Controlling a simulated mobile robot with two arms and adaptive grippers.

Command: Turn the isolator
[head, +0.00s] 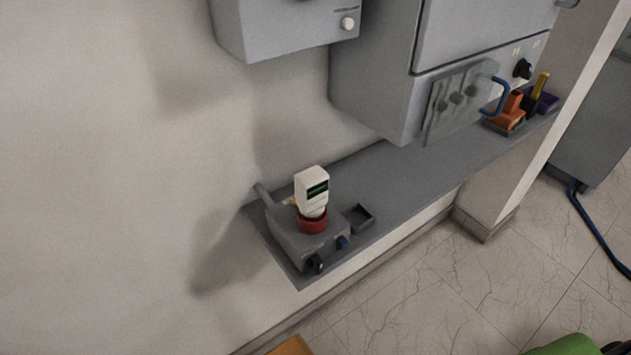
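A grey wall cabinet (475,40) hangs at upper centre right. A black rotary knob (523,69), which may be the isolator, sits on the lower right part of its front. Small pale marks show above the knob, too small to read. A second black knob (316,263) sits on the front of a grey box on the shelf, so I cannot tell for certain which one is the isolator. Neither of my grippers shows in the head view.
A grey shelf (400,175) runs below the cabinet. It holds the grey box (290,240) with a white device (313,190) in a red ring, a small dark tray (358,217) and orange items (507,112).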

